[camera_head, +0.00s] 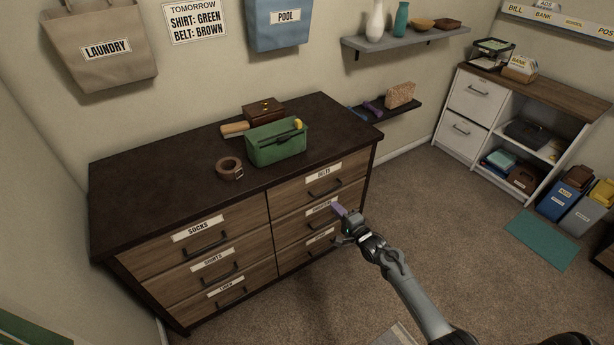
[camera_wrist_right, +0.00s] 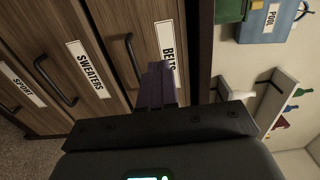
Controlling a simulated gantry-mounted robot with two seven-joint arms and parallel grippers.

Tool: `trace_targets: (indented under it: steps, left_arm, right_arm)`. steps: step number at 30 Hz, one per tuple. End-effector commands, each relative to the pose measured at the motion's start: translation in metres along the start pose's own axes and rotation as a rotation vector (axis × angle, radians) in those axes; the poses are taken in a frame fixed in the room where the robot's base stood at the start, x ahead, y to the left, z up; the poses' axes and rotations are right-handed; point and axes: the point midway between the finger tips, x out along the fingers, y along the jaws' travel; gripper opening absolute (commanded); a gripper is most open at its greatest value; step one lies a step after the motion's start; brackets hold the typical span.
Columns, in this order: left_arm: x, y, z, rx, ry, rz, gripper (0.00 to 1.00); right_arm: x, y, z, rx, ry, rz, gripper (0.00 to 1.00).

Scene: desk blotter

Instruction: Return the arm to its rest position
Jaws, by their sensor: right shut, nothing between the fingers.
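My right arm reaches in from the lower right in the head view. Its gripper (camera_head: 340,212) is in front of the right column of dresser drawers, beside the middle drawer. In the right wrist view the purple fingers of this gripper (camera_wrist_right: 161,82) are shut with nothing between them. They cover part of the belts label (camera_wrist_right: 166,45). Whether the fingers touch the drawer front is hard to tell. My left gripper is not in view.
The dark-topped dresser (camera_head: 130,180) has all drawers closed. A green bin (camera_head: 277,148), a wooden box (camera_head: 264,109) and a rolled brown belt (camera_head: 230,169) are on top. A white cabinet (camera_head: 470,103) stands at right. Carpet (camera_head: 420,215) between them is clear.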

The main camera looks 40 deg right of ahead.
Motion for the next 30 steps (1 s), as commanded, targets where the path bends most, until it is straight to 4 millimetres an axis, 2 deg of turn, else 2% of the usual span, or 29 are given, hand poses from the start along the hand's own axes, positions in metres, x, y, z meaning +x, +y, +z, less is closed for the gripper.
trace_targets:
  steps: [5,8,11,14,17,21,24,27,30]
  left_arm:
    - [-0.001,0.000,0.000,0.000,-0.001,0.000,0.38]
    - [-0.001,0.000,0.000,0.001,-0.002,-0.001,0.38]
    - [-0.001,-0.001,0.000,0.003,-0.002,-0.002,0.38]
    - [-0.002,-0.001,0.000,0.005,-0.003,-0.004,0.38]
    - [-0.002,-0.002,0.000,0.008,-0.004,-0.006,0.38]
    - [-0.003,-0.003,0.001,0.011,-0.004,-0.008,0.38]
    - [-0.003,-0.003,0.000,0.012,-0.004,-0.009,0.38]
    - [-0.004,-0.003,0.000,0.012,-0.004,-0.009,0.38]
    - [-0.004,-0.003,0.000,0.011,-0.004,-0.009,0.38]
  right_arm:
    - [-0.014,0.012,-0.002,-0.004,0.000,0.021,0.00]
    - [-0.030,0.032,-0.001,-0.007,-0.004,0.058,0.00]
    - [-0.053,0.058,0.011,-0.014,-0.029,0.108,0.00]
    - [-0.081,0.070,0.047,-0.035,-0.099,0.133,0.00]
    - [-0.109,0.075,0.094,-0.082,-0.172,0.193,0.00]
    - [-0.150,0.074,0.164,-0.267,-0.273,0.320,0.00]
    - [-0.185,0.062,0.212,-0.458,-0.362,0.420,0.00]
    - [-0.220,0.041,0.250,-0.665,-0.464,0.512,0.00]
    - [-0.253,0.015,0.276,-0.864,-0.584,0.588,0.00]
